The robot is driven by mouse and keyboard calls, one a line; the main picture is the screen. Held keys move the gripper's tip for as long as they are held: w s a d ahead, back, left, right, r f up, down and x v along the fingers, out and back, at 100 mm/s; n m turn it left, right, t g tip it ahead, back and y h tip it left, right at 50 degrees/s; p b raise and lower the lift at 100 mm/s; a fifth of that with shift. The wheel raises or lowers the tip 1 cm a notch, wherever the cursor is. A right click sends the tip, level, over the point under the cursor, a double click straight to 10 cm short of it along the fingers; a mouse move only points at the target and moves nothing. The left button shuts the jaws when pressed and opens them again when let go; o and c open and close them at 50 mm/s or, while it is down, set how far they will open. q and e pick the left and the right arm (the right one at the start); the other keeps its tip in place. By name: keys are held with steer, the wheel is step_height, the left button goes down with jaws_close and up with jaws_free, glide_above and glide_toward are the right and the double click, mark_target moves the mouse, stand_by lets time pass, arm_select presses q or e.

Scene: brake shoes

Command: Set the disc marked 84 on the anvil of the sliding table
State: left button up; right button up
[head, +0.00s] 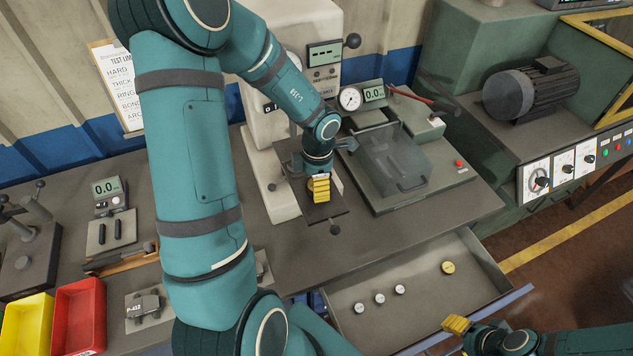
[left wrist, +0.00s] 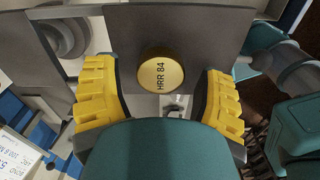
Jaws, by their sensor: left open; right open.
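The brass disc reading HRR 84 (left wrist: 161,73) lies face up between my left fingers in the left wrist view, with a gap on each side. It overlaps the near edge of the dark sliding table plate (left wrist: 215,25); the support under it is hidden. In the head view the plate (head: 328,213) juts out from the white hardness tester (head: 268,175). My left gripper (head: 320,188) is above this plate, open and pointing down, and hides the disc there. My right gripper (head: 458,325) is open and empty at the lower right, by the drawer's front corner.
The open drawer (head: 430,305) holds three small silver discs (head: 380,299) and one brass disc (head: 448,267). A machine with a clear cover (head: 395,160) stands right of the tester. Red (head: 80,315) and yellow (head: 27,325) bins stand at lower left.

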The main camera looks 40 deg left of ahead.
arm_select(q)
step_height(320, 180, up, 12)
steer(key=shift+p, duration=0.4)
steer(key=shift+w+d, duration=0.1)
stand_by(0.4)
